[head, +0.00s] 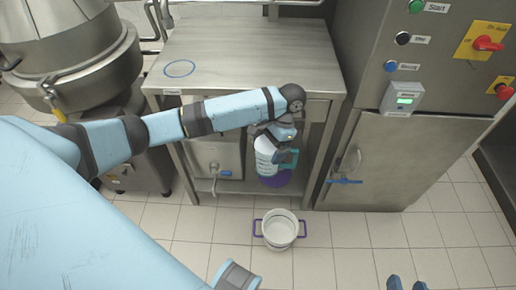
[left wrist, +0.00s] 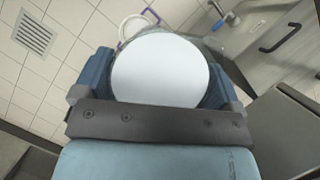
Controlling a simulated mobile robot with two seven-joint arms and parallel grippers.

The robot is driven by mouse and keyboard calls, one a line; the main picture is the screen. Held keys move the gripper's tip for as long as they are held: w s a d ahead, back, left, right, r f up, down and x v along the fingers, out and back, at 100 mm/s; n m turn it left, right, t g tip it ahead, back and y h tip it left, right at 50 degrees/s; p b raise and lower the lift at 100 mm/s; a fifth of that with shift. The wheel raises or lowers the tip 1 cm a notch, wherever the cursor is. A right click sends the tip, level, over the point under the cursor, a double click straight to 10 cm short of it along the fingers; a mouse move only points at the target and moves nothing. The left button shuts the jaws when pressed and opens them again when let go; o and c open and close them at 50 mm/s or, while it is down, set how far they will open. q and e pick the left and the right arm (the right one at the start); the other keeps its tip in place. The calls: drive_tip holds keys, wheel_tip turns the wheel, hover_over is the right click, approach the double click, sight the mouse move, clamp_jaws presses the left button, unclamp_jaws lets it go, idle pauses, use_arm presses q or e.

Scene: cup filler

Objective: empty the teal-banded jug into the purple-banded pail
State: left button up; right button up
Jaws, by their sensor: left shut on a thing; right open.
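My left gripper (head: 276,133) is shut on the white jug (head: 266,158) with the teal handle, in front of the steel table. The jug looks close to upright, and a purple area shows at its lower end. In the left wrist view the jug's round white top (left wrist: 160,70) lies between the two fingers; I cannot tell its contents. The white pail (head: 279,229) with purple handles stands on the floor, below and nearer than the jug. The pail partly shows behind the jug in the left wrist view (left wrist: 124,32). My right gripper (head: 407,284) is open and empty at the bottom edge.
The steel table (head: 235,55) with a blue ring mark (head: 179,68) stands behind the jug. A steel cabinet (head: 390,165) with buttons is at right. A large mixer (head: 75,60) is at left. Tiled floor around the pail is clear.

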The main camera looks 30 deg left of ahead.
use_arm(q)
drive_tip(key=w+d+r+n+h, duration=0.1)
drive_tip(key=w+r+n, duration=0.1)
drive_tip(key=r, duration=0.5)
drive_tip(key=w+d+r+n+h, duration=0.1)
drive_tip(key=w+d+r+n, duration=0.1)
drive_tip(key=w+r, duration=0.2)
wheel_tip(320, 180, up, 3)
drive_tip(key=shift+w+d+r+n, duration=0.1)
drive_tip(key=shift+w+d+n, duration=0.05)
drive_tip(key=shift+d+n, duration=0.2)
use_arm(e)
drive_tip(key=shift+s+f, duration=0.3)
drive_tip(key=shift+s, duration=0.05)
use_arm(q)
drive_tip(key=shift+a, duration=0.1)
